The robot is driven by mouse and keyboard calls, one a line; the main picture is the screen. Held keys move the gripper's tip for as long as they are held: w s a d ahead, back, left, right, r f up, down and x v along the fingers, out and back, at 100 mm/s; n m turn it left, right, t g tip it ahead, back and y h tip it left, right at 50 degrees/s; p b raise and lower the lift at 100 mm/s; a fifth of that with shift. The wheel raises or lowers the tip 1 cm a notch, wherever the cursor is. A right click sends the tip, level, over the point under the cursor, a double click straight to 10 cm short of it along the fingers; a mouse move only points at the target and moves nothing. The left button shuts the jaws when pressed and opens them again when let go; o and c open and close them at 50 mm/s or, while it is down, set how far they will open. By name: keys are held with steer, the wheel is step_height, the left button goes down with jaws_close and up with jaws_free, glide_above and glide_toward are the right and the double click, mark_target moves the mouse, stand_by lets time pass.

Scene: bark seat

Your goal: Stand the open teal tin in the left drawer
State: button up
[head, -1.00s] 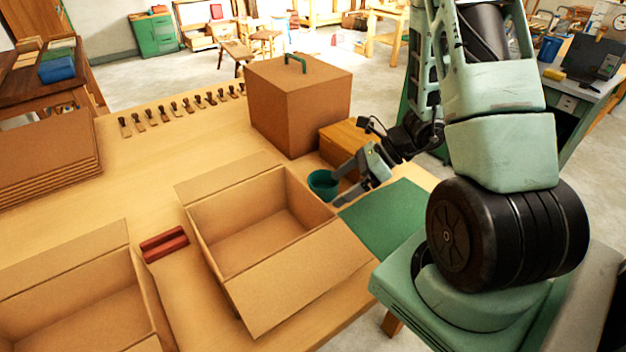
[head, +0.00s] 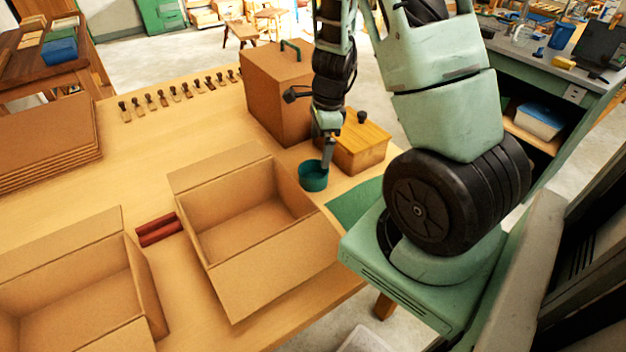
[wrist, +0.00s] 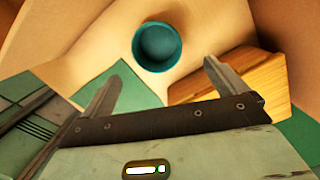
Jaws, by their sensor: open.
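The open teal tin (head: 313,182) stands upright on the table between the open cardboard box and the wooden box. In the wrist view the tin (wrist: 157,47) is seen from above, its mouth open, and lies just beyond the fingertips. My gripper (head: 327,162) is over the tin's right side, pointing down. In the wrist view its two fingers (wrist: 162,76) are spread with nothing between them. In the head view the near finger overlaps the tin's rim; I cannot tell whether they touch. I cannot make out a left drawer in either view.
An open cardboard box (head: 262,282) is left of the tin; another (head: 70,335) is further left. A lidded wooden box (head: 362,150) with a dark knob and a tall brown box (head: 268,95) stand close behind. Red blocks (head: 160,229) lie between the cartons.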

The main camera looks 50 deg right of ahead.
mark_target(313, 170)
step_height(313, 170, down, 4)
steer(key=shift+w+a+r, duration=0.1)
steer(key=shift+a, duration=0.05)
steer(key=shift+w+a+f+b, duration=0.1)
steer(key=shift+a+f+b, duration=0.15)
steer(key=shift+f, duration=0.65)
steer(key=shift+w+a+f+b, duration=0.1)
steer(key=shift+a+f+b, duration=0.1)
steer(key=shift+f, duration=0.65)
steer(key=shift+w+a+f+b, duration=0.1)
steer(key=shift+a+f+b, duration=0.15)
steer(key=shift+f, duration=0.65)
steer(key=c, duration=1.2)
steer(key=shift+r, duration=0.15)
